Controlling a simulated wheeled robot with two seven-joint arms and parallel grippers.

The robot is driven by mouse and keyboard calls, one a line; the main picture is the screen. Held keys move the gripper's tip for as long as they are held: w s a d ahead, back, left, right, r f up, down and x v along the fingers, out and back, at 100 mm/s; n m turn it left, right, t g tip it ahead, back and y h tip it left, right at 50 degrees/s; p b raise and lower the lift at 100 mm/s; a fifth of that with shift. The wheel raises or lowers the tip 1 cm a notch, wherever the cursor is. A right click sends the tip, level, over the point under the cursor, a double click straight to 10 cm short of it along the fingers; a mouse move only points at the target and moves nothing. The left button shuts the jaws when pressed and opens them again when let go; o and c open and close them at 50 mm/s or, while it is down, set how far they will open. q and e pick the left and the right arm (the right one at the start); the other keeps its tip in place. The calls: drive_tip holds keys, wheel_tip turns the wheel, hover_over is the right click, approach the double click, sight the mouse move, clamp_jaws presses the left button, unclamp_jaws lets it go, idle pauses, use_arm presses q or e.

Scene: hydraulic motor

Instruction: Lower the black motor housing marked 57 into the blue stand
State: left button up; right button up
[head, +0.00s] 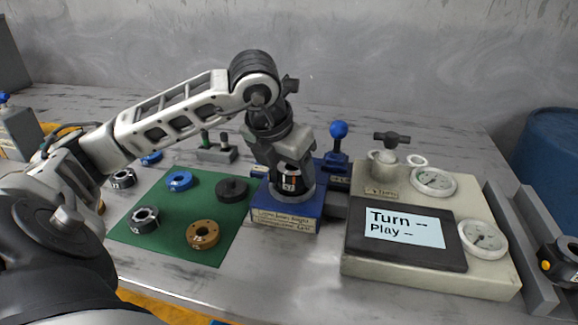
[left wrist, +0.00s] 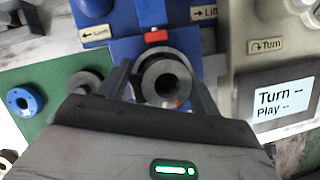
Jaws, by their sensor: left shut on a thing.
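The black motor housing (head: 291,183), with a white and red label, stands upright at the blue stand (head: 286,213). My left gripper (head: 294,168) comes from above and is shut on the housing. In the left wrist view the fingers of my left gripper (left wrist: 160,88) lie on either side of the housing (left wrist: 166,81), whose round bore faces up. The blue stand (left wrist: 127,48) surrounds it there, with a red block (left wrist: 156,36) behind the housing. I cannot tell whether the housing's base touches the bottom of the stand.
A green mat (head: 165,208) left of the stand bears several ring parts, including a brown one (head: 203,234). A blue-knobbed lever (head: 338,130) rises behind the stand. A beige test box (head: 430,270) with a screen and gauges stands close at right.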

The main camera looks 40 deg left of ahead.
use_arm(q)
drive_tip(key=shift+r, duration=0.1)
drive_tip(key=o, duration=1.5)
drive_tip(key=shift+o, duration=1.2)
use_arm(e)
drive_tip(key=shift+r, duration=0.1)
use_arm(q)
drive_tip(key=shift+r, duration=0.2)
drive_tip(key=shift+r+p, duration=2.65)
drive_tip(key=shift+r, duration=0.4)
drive_tip(key=shift+r+p, duration=1)
drive_tip(key=shift+r, duration=0.2)
use_arm(e)
wheel_tip(320, 180, up, 6)
drive_tip(key=shift+r, duration=0.25)
